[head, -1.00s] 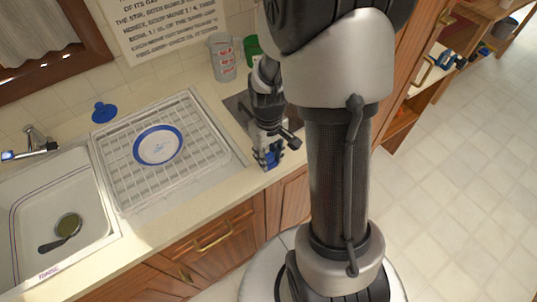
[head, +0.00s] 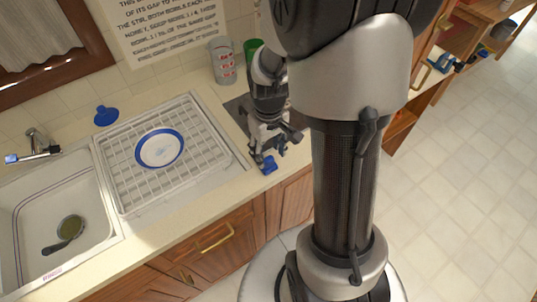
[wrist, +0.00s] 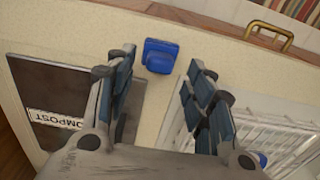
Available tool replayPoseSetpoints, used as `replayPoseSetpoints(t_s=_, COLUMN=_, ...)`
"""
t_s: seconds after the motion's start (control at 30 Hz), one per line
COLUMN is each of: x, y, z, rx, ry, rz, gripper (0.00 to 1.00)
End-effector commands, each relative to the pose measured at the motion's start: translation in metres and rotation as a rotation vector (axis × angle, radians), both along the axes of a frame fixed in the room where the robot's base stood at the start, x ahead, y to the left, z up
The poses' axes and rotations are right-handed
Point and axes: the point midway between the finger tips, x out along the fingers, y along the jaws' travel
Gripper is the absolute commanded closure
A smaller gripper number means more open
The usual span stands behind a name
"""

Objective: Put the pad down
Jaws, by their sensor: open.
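The pad is a small blue block (wrist: 160,56) lying on the cream counter near its front edge. In the head view the pad (head: 269,165) shows just below my fingertips. My gripper (head: 270,150) is open above the counter. In the wrist view its two fingers stand on either side of the pad, with a gap on each side. Nothing is held between them. The fingers also carry blue parts of their own.
A dark panel (wrist: 62,108) marked "COMPOST" is set in the counter beside my gripper. A white dish rack (head: 207,145) with a blue-rimmed plate (head: 159,149) stands to the left, then a sink (head: 40,215). A cup (head: 222,60) stands behind my gripper.

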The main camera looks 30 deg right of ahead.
Motion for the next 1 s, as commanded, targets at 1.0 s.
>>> replayPoseSetpoints(t_s=1.0, x=-0.088, y=0.085, z=0.209, rx=-0.024, ry=-0.296, rz=-0.019, gripper=0.51)
